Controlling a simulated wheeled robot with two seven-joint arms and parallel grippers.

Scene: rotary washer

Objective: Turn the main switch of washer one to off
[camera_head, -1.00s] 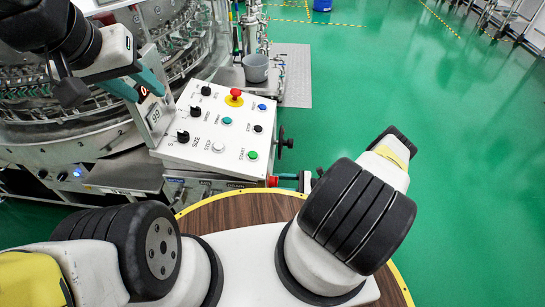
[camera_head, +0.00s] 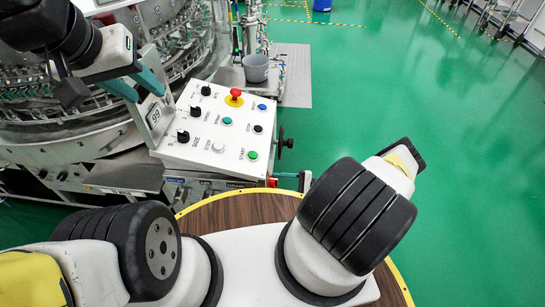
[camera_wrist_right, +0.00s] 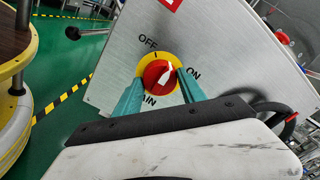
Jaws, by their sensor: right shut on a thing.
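The main switch (camera_wrist_right: 153,84) is a red knob with a white pointer on a yellow disc. In the right wrist view the pointer tip leans up and right, between the OFF and ON labels. The teal fingers of my right gripper (camera_wrist_right: 159,80) are on either side of the knob, shut on it. In the head view my right gripper (camera_head: 287,176) is small at the control box's lower right side, largely hidden behind my arm. My left gripper (camera_head: 146,94) hangs at upper left with its teal fingers apart, in front of the washer (camera_head: 75,137).
The control panel (camera_head: 213,138) carries several knobs, buttons and a red emergency stop (camera_head: 235,94). The green floor (camera_head: 400,105) at right is open.

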